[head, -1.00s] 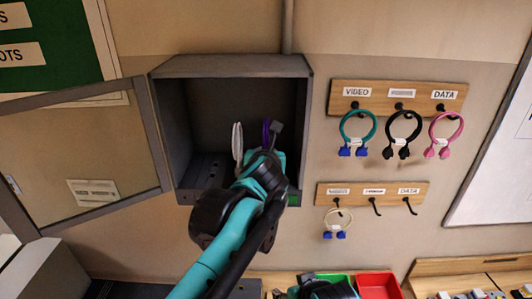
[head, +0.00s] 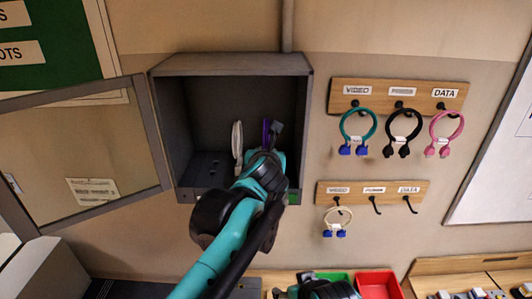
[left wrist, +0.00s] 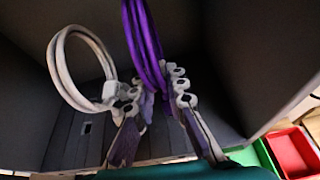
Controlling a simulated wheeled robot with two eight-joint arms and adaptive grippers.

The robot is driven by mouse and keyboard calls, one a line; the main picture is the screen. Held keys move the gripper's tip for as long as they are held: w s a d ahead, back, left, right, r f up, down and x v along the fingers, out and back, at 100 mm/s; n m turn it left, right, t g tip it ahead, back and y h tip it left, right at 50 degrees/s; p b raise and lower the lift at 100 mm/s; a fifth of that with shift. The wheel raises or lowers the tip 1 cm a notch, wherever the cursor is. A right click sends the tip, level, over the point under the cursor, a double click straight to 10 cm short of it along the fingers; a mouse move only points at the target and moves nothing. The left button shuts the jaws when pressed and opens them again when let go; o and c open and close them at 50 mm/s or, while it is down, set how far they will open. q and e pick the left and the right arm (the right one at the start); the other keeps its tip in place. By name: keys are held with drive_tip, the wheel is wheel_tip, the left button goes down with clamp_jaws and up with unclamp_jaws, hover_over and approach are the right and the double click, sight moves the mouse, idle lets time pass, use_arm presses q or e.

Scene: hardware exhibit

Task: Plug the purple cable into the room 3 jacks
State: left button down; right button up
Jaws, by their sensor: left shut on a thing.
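The purple cable (head: 266,131) is a coiled loop inside the open grey wall cabinet (head: 232,65). In the left wrist view the purple cable (left wrist: 144,45) stands up between the fingers of my left gripper (left wrist: 160,108), which is shut on its lower part. Its plug ends are hidden by the fingers. In the head view my left forearm hides most of the gripper. A dark panel with small openings (head: 208,168) lies at the cabinet's bottom; I cannot read room labels. My right gripper (head: 322,288) is at the bottom edge, its jaws unclear.
A white cable loop (head: 237,140) stands just left of the purple one, close to a finger. The cabinet door (head: 158,140) is swung open left. Two hook boards (head: 425,97) with teal, black, pink and cream cables hang right. Green and red bins (head: 378,284) sit below.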

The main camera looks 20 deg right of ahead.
use_arm(q)
drive_tip(key=shift+f, duration=0.3)
idle(0.5)
drive_tip(key=c, duration=0.8)
unclamp_jaws()
drive_tip(key=p+v, duration=0.2)
drive_tip(key=v, duration=0.5)
drive_tip(key=shift+s+a, duration=0.1)
drive_tip(key=shift+s, duration=0.2)
idle(0.3)
